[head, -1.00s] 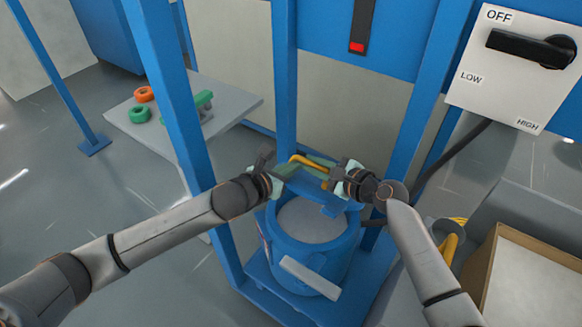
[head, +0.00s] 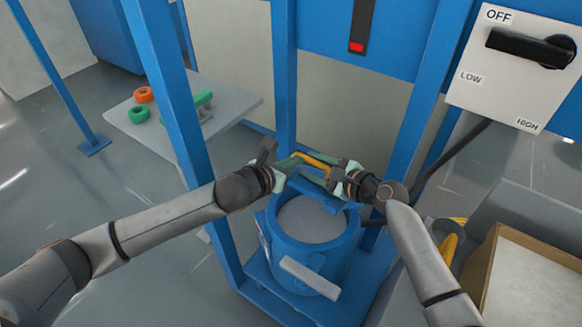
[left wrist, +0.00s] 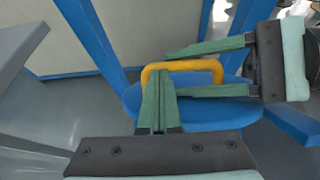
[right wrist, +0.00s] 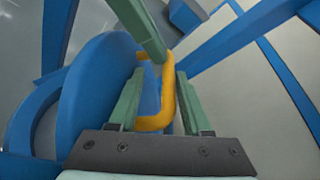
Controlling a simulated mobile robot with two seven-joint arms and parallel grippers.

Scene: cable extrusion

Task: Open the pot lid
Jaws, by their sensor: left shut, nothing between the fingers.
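The pot (head: 345,262) is a blue cylinder with a round grey area inside its rim. A yellow handle (head: 318,160) stands above its far rim. The blue lid surface shows behind the handle in the left wrist view (left wrist: 200,110) and the right wrist view (right wrist: 112,75). My left gripper (head: 298,157) is shut and empty, with its fingertips at the handle; they overlap it in the left wrist view (left wrist: 160,75). My right gripper (right wrist: 157,75) is open at the handle's other end, with the handle (right wrist: 167,95) between its spread fingers, nearer one finger. Contact cannot be told.
Blue frame posts (head: 285,80) stand behind and beside the pot. A switch panel (head: 515,65) is at the upper right and an open box (head: 490,270) at the lower right. A grey table (head: 235,105) at the left holds orange and green rings.

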